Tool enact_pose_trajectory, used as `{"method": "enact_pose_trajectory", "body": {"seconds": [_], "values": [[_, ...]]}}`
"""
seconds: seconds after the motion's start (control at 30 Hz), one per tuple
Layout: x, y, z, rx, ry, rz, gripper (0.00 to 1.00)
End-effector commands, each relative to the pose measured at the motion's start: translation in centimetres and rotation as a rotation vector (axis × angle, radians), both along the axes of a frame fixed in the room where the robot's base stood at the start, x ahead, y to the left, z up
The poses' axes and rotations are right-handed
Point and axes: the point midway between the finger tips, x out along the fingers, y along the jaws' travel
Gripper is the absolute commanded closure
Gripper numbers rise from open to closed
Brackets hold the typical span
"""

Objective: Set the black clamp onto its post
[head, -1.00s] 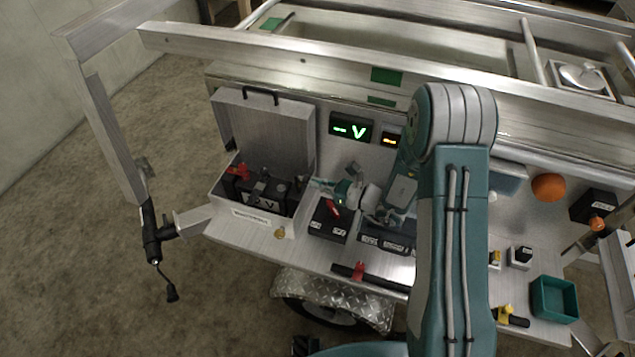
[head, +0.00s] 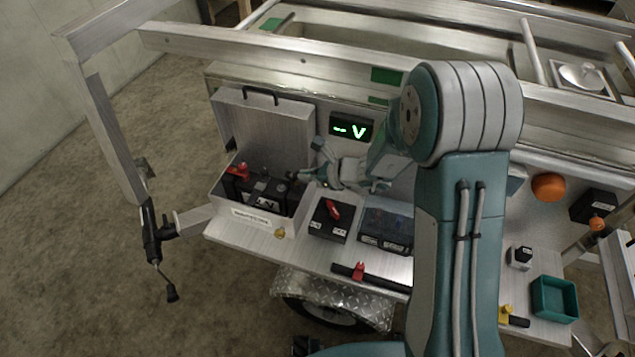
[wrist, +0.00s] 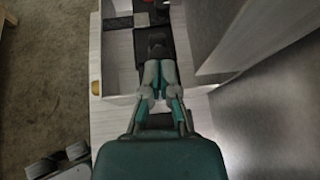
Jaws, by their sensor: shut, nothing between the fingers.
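The black battery (head: 262,193) sits in the open metal box on the left of the bench. A red clamp (head: 238,171) is on its left end. My gripper (head: 300,174) is shut and empty at the right end of the battery, inside or just over the box's right wall. In the wrist view, my gripper (wrist: 158,65) points at a dark piece (wrist: 157,43) just past its fingertips, which looks like the black clamp. I cannot tell whether the fingers touch it. The post under it is hidden.
The box's raised lid (head: 265,130) stands close behind my gripper. A black unit with a red switch (head: 332,219) and a dark tray (head: 386,230) lie to the right. A lit display (head: 350,128) is on the back panel. A green bin (head: 554,298) stands far right.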

Motion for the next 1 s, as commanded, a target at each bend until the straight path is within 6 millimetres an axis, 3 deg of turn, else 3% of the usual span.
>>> {"method": "enact_pose_trajectory", "body": {"seconds": [0.6,1.0], "values": [[1.0,2.8,0.5,-0.354,0.124,0.003,1.0],[1.4,3.9,0.2,-0.427,0.157,0.001,1.0]]}}
